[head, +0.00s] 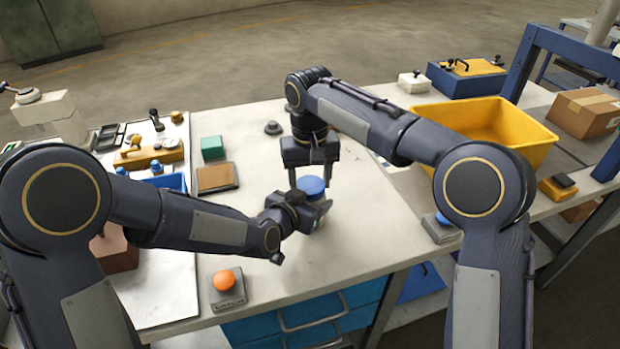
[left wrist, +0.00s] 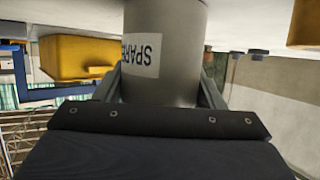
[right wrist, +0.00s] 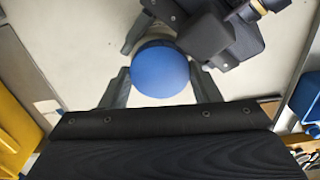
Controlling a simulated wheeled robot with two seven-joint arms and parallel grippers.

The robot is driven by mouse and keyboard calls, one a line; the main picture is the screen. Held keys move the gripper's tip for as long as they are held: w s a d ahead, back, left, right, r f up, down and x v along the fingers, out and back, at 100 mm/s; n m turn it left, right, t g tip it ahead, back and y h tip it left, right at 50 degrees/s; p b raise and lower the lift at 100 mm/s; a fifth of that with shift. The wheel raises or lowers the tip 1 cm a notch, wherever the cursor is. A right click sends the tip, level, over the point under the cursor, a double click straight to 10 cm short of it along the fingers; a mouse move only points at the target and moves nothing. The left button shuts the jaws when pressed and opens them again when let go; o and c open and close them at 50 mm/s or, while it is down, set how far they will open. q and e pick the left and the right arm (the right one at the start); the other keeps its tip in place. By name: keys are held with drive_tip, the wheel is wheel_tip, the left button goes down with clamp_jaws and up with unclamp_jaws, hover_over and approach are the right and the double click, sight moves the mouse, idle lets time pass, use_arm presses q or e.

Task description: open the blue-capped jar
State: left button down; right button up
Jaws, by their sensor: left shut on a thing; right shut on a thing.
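The jar's blue cap (head: 311,185) shows in the middle of the table in the head view. My right gripper (head: 310,182) comes down from above and is shut on the cap. In the right wrist view the round blue cap (right wrist: 160,70) sits between the two fingers. My left gripper (head: 318,208) comes from the left, below the right one, and is shut on the jar body. In the left wrist view the grey jar body (left wrist: 165,50) with a white label reading "SPARE" is between the fingers. In the head view the body is mostly hidden by my left gripper.
A yellow bin (head: 495,130) and a cardboard box (head: 583,112) stand to the right. An orange button box (head: 226,288) is near the front edge. A green block (head: 212,147) and a brown-topped tray (head: 215,178) lie to the left.

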drive_tip(key=o, duration=1.1)
drive_tip(key=shift+r, duration=2.3)
drive_tip(key=shift+c, duration=1.4)
drive_tip(key=m, duration=0.2)
drive_tip(key=r+m, duration=0.1)
drive_tip(key=m, duration=0.4)
drive_tip(key=shift+r+m, duration=0.3)
drive_tip(key=m, duration=0.2)
drive_tip(key=r+m, duration=0.1)
drive_tip(key=m, duration=0.6)
drive_tip(key=shift+r, duration=0.35)
drive_tip(key=shift+f, duration=3.95)
drive_tip(key=shift+c, duration=0.5)
